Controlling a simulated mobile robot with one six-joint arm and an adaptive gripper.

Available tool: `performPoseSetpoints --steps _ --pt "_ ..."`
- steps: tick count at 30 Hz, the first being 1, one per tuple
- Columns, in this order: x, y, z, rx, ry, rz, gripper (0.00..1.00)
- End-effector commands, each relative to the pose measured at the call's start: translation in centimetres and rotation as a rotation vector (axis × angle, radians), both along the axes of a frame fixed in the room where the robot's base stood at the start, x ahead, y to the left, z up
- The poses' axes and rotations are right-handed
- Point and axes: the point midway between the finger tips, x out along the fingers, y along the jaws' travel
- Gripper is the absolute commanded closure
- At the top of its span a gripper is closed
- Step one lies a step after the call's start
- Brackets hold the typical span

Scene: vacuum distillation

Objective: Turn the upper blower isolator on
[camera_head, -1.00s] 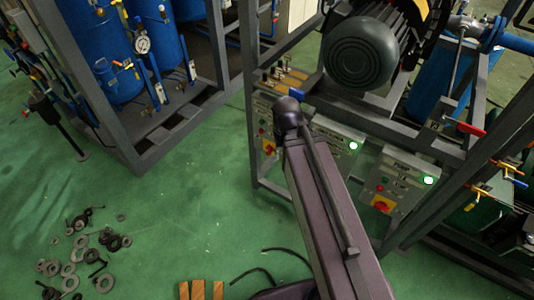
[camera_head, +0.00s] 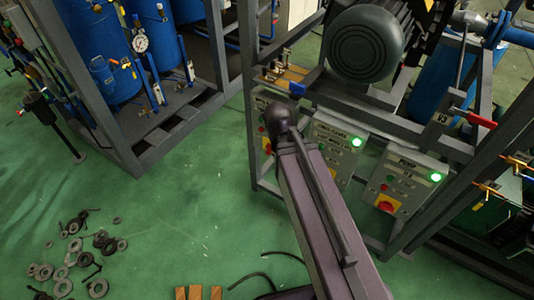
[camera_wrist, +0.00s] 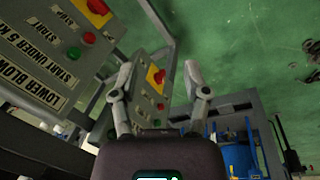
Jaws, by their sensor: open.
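In the wrist view my gripper (camera_wrist: 160,80) is open and empty, its two fingers apart. A control panel (camera_wrist: 140,100) shows behind and between the fingers, with a red-on-yellow isolator (camera_wrist: 155,77) and red and green buttons. Its label is not readable. A nearer panel labelled LOWER BLOW… (camera_wrist: 45,65) fills the upper left, with its own red-on-yellow isolator (camera_wrist: 97,7). In the head view my forearm hides my gripper and part of the panels. The left panel (camera_head: 262,105) shows only partly; the middle panel (camera_head: 335,145) has a lit green lamp. I cannot tell any isolator's setting.
A right panel (camera_head: 405,185) with a lit green lamp and a red-on-yellow isolator (camera_head: 386,206) sits on the grey frame (camera_head: 250,70). A motor (camera_head: 362,42) is above. Loose rings (camera_head: 75,260) lie on the green floor, which is largely clear at left.

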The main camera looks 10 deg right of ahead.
Motion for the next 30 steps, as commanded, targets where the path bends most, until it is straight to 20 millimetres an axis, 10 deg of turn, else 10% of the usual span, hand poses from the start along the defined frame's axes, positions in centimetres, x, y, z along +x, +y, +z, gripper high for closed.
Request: performPoseSetpoints --steps 30 --pt "7.3 -0.4 -14.0 -0.668 0.068 0.753 0.4"
